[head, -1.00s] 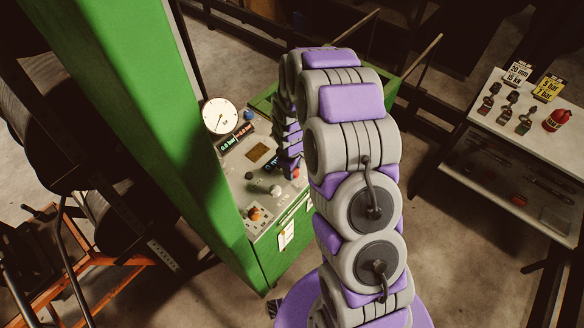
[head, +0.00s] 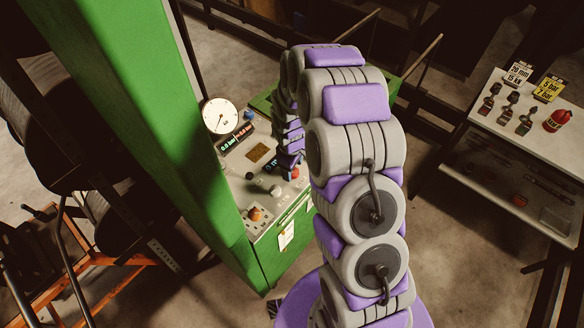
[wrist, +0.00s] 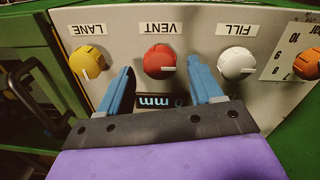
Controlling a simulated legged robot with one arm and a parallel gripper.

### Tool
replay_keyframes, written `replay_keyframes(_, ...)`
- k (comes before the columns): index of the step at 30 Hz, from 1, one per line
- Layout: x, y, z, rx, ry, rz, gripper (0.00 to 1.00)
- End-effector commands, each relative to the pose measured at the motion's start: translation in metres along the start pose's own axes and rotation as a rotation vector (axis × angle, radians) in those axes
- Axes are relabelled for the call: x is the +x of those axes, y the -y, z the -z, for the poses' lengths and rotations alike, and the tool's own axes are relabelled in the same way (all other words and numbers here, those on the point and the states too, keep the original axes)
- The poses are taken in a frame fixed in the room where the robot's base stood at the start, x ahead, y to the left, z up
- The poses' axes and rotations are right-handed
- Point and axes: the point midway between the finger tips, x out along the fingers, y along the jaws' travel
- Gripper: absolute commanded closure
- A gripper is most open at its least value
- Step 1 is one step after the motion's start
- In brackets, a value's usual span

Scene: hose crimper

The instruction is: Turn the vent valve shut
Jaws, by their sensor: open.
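The vent valve is a red round knob (wrist: 159,60) under the upside-down label VENT (wrist: 158,28) in the wrist view. Its pale pointer mark is toward the bottom of the picture. My gripper (wrist: 160,66) is open, with one blue finger to the left of the knob and one to the right. Gaps show between the fingers and the knob; whether the tips reach its depth is hard to tell. In the head view my gripper (head: 274,166) is over the grey control panel (head: 236,188), where my arm partly hides the panel.
A yellow LANE knob (wrist: 88,62) is just left of the left finger, and a white FILL knob (wrist: 237,63) is close to the right finger. An orange knob (wrist: 308,64) is farther right. A dial gauge (head: 220,116) and green column (head: 130,110) stand beside the panel.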

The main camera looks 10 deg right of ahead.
Motion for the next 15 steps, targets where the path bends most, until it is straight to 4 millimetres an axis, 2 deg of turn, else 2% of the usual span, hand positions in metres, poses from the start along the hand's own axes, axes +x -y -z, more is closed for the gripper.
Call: replay_keyframes(15, -0.108, 0.000, 0.002, 0.000, -0.003, -0.001, 0.35)
